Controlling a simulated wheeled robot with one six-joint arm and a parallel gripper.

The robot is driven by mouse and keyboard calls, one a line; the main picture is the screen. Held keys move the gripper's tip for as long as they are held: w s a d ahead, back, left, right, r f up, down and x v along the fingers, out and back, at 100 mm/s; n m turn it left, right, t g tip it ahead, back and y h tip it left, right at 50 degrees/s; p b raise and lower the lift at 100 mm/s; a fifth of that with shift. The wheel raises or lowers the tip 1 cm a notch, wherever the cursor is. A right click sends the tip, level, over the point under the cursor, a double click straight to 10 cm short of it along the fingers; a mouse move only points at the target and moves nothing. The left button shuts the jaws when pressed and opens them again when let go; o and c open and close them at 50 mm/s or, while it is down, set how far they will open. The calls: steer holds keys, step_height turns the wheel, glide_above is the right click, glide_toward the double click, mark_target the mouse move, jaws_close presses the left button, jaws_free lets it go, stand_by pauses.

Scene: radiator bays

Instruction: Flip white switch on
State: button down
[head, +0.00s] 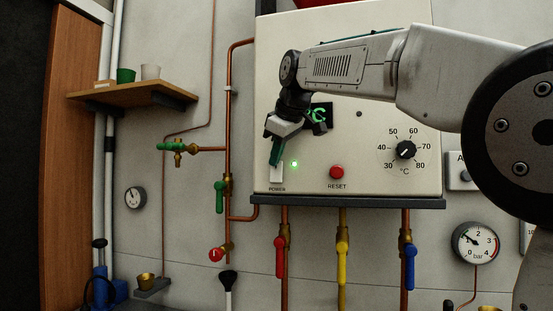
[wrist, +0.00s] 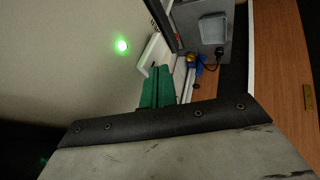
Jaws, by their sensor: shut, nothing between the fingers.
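The white switch (head: 277,174) sits low on the left of the cream boiler panel, above the word POWER. A small lamp (head: 294,164) just right of it glows green; the lamp also shows in the wrist view (wrist: 122,46). My gripper (head: 274,156) has green fingers, shut and empty, pointing down at the switch's upper part. In the wrist view the white switch (wrist: 151,52) shows just beyond the green fingertips (wrist: 160,78). The fingers cover part of the switch. I cannot tell whether they touch it or which way it is tilted.
A red RESET button (head: 337,172) and a black temperature dial (head: 405,150) are to the right on the panel. A ledge (head: 350,202) runs below it, above red (head: 280,257), yellow (head: 343,262) and blue (head: 410,267) valve handles. Copper pipes run at left.

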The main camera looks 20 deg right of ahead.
steer(key=shift+r, duration=0.35)
steer(key=a+v, duration=0.1)
steer(key=v, duration=1.1)
steer(key=shift+a, duration=0.1)
stand_by(0.3)
